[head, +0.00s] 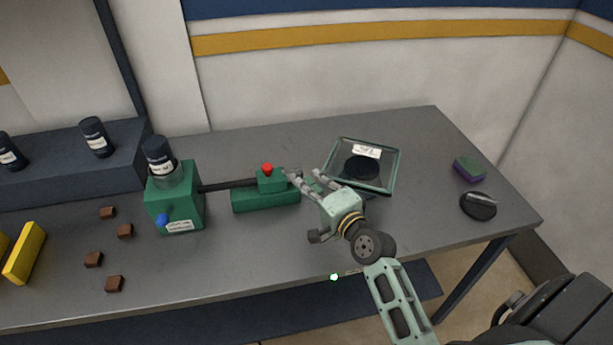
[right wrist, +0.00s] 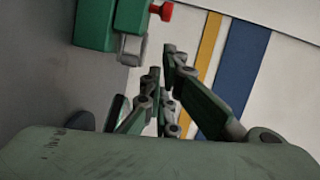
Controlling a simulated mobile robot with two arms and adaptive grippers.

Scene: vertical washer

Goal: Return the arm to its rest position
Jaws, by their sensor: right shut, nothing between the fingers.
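My right gripper (head: 306,180) reaches in from the lower right over the table, in the head view. It is shut and empty. Its fingers are close to the green block with a red knob (head: 272,182); I cannot tell whether they touch it. In the right wrist view the fingers (right wrist: 167,85) show in the middle, with the green block (right wrist: 95,25) and its red knob (right wrist: 161,11) at the upper left. My left gripper is in neither view.
A green machine (head: 175,202) with a dark bottle (head: 158,155) stands left. A glass-topped box (head: 385,185) lies just beyond my gripper. A green and purple sponge (head: 468,169) and a dark round dish (head: 478,206) lie right. Several brown cubes (head: 125,231) lie left. The table's front middle is clear.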

